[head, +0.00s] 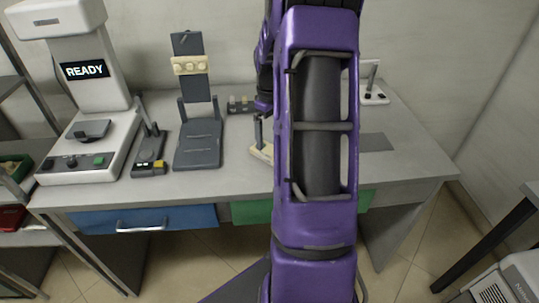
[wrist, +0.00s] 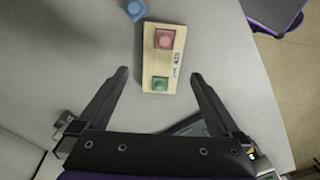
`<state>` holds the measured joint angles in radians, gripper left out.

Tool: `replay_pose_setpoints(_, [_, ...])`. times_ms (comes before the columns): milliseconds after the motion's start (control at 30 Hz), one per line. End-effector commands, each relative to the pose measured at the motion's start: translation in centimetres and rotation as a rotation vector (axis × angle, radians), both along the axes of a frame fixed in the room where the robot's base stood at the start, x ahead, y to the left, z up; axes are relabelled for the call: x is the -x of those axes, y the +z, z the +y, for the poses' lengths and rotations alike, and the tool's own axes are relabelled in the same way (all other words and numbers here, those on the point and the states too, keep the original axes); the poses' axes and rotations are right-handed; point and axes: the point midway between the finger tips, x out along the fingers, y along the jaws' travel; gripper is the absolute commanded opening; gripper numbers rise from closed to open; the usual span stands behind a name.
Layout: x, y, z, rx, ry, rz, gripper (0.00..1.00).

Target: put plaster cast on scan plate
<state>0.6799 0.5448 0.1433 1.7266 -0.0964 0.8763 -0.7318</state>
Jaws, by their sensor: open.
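The scanner (head: 85,110) with a READY screen stands at the left of the table. A dark square plate (head: 88,130) on its base looks like the scan plate, with a small dark piece on it. I cannot surely identify the plaster cast; a cream knobbed piece (head: 190,65) sits on the upright of a grey stand (head: 198,145). My gripper (wrist: 160,75) is open and empty. Its fingertips lie either side of the near end of a cream board (wrist: 163,55), which carries a red block (wrist: 164,39) and a green block (wrist: 160,84). My arm hides much of the table in the head view.
A blue block (wrist: 135,9) lies beside the board. A dark control box (head: 149,150) stands between scanner and grey stand. A white device (head: 373,90) is at the back right. The table (head: 410,155) has bare room at its right front.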

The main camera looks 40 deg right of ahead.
Motion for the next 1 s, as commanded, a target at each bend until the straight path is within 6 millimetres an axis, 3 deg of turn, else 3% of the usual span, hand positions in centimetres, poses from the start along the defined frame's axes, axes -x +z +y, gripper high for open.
replay_pose_setpoints(400, [0.2,-5.0,0.3,-0.001,-0.001,0.002,1.00])
replay_pose_setpoints(633, [0.1,-5.2,0.3,0.000,-0.001,0.000,1.00])
replay_pose_setpoints(1000, [0.1,-5.1,0.3,0.000,-0.001,0.000,0.35])
